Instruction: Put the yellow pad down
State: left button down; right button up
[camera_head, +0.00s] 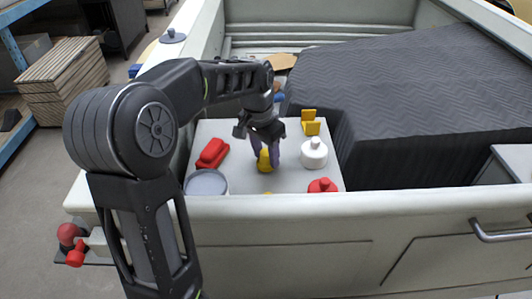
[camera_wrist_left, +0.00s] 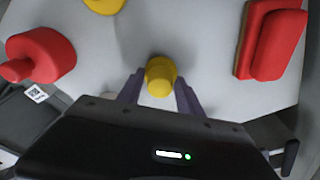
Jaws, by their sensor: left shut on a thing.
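The yellow pad (camera_head: 265,164) is a small knob-like piece with a rounded body. My left gripper (camera_head: 266,156) points down from above and is shut on it. In the left wrist view the yellow pad (camera_wrist_left: 160,77) sits between the two purple-grey fingers (camera_wrist_left: 160,88). The pad is low over the pale work surface (camera_head: 235,135); I cannot tell whether its underside touches it. My right gripper is in neither view.
A red block (camera_head: 212,153) and a round grey-lidded container (camera_head: 206,183) are to the left. A white knobbed piece (camera_head: 314,154), a red knobbed piece (camera_head: 323,186) and a yellow upright piece (camera_head: 310,123) are to the right. Some bare surface lies between.

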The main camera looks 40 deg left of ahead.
aim_at(261, 164)
pick_arm(q)
jog(key=c, duration=0.8)
grip_release()
jog(key=shift+f, duration=0.1)
jog(key=shift+o, duration=0.2)
notch_tip(261, 164, up, 12)
jog(key=s, duration=0.1)
jog(key=shift+s+a, duration=0.15)
jog(key=shift+s, duration=0.25)
